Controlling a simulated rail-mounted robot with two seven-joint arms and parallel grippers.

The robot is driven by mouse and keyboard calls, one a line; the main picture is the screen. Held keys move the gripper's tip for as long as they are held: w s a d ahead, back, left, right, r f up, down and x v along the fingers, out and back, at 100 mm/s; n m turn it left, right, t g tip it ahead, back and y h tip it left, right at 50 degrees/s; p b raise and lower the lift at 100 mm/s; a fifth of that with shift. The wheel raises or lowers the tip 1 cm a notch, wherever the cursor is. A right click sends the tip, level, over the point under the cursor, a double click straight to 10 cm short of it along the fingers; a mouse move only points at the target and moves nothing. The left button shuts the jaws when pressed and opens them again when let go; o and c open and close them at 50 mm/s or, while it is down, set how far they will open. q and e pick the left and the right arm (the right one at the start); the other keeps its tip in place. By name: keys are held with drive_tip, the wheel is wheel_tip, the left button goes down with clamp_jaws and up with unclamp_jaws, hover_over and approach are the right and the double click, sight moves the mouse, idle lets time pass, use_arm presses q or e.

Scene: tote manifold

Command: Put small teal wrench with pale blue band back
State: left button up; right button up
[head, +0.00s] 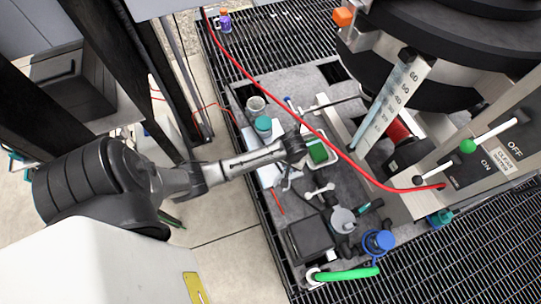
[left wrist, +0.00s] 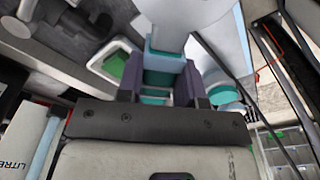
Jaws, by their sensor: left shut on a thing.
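My left gripper (head: 294,147) reaches in from the left in the head view, over the grey work surface beside a small white tray. In the left wrist view its dark purple fingers (left wrist: 163,82) are shut on the small teal wrench (left wrist: 158,78), with a pale blue band (left wrist: 166,62) showing between them. A pale grey shape lies just beyond the band; I cannot tell whether it is part of the wrench. In the head view the wrench is too small and hidden at the gripper to make out. My right gripper is in neither view.
The white tray (head: 332,163) holds a green block (head: 318,152) and also shows in the left wrist view (left wrist: 88,64). A teal-lidded jar (head: 263,124) stands left of the gripper. A red hose (head: 320,133) crosses above the surface. A black box (head: 309,240) and blue valve (head: 379,241) stand nearer.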

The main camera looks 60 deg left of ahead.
use_arm(q)
drive_tip(key=a+f+b, duration=0.1)
drive_tip(key=a+f, duration=0.2)
drive_tip(key=a, duration=0.1)
drive_tip(key=s+a+f+b, duration=0.1)
drive_tip(key=a+f, duration=0.2)
drive_tip(key=a, duration=0.1)
drive_tip(key=s+a+f+b, duration=0.1)
drive_tip(key=a+f, duration=0.2)
drive_tip(key=a, duration=0.1)
drive_tip(key=shift+f+b, duration=0.3)
drive_tip(key=shift+f, duration=0.1)
wheel_tip(320, 180, down, 4)
drive_tip(key=shift+r+h+b, duration=0.2)
drive_tip(key=shift+h+b, duration=0.1)
drive_tip(key=shift+b, duration=0.4)
drive_tip(key=shift+f, duration=0.15)
drive_tip(key=o, duration=1)
drive_tip(key=shift+f, duration=0.1)
